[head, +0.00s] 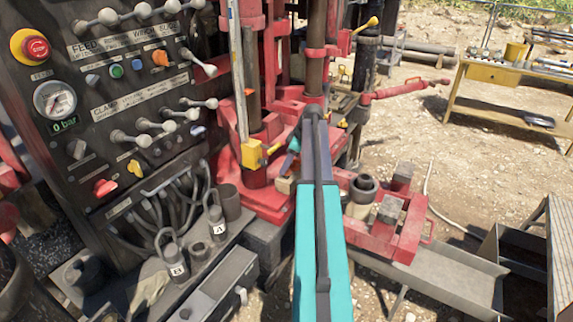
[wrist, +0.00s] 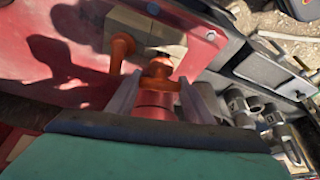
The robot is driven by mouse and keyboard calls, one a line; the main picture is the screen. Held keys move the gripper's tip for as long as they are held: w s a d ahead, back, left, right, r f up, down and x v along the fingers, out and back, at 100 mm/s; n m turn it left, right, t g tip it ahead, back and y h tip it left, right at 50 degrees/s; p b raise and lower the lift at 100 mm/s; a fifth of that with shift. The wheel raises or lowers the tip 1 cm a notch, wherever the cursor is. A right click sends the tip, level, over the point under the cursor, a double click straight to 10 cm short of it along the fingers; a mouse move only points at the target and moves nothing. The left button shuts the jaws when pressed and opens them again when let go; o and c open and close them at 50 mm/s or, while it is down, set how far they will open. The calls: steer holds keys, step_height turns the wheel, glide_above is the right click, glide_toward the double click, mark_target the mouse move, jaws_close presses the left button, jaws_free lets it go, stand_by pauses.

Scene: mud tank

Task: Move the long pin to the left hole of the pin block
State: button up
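The tan pin block (wrist: 128,28) lies on the red deck in the wrist view. Its near edge also shows left of my teal arm in the head view (head: 284,186). An orange pin with a bent head (wrist: 121,48) stands at the block. A second orange-red pin, seemingly the long pin (wrist: 157,82), is between the two grey fingers of my gripper (wrist: 161,78), which lie close against both its sides. Its lower end is hidden, so I cannot tell whether it is in a hole.
A control panel (head: 120,90) stands at the left, with lettered shackles (head: 172,258) below it. The red drill mast (head: 268,60) rises behind. A red frame with blocks (head: 395,220) is right of my arm. A yellow table (head: 490,78) stands at the back right, with open ground before it.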

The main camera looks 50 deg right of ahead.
steer(key=o, duration=0.5)
steer(key=shift+c, duration=0.2)
steer(key=b+v, duration=0.3)
steer(key=v, duration=1)
steer(key=shift+r, duration=0.35)
steer(key=shift+s, duration=0.15)
stand_by(0.3)
